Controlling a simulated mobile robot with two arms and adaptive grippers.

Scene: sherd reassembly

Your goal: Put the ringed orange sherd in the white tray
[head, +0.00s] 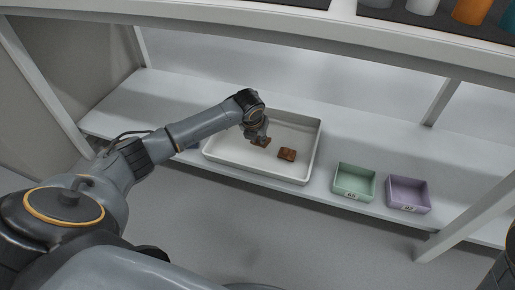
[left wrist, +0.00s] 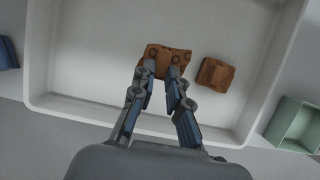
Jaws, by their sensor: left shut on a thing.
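The ringed orange sherd (left wrist: 167,56), orange-brown with dark ring marks, is at my left gripper's fingertips in the left wrist view. In the head view this sherd (head: 262,143) shows partly behind the gripper, inside the outline of the white tray (head: 255,174). My left gripper (head: 257,138) is shut on the sherd's near edge; its fingers (left wrist: 160,72) also show in the left wrist view. I cannot tell whether the sherd touches the tray floor. My right gripper is not in view.
A second brown sherd (head: 287,155) lies in the tray to the right of the held one. A green bin (head: 354,193) and a purple bin (head: 408,207) stand right of the tray on the shelf. An upper shelf runs above.

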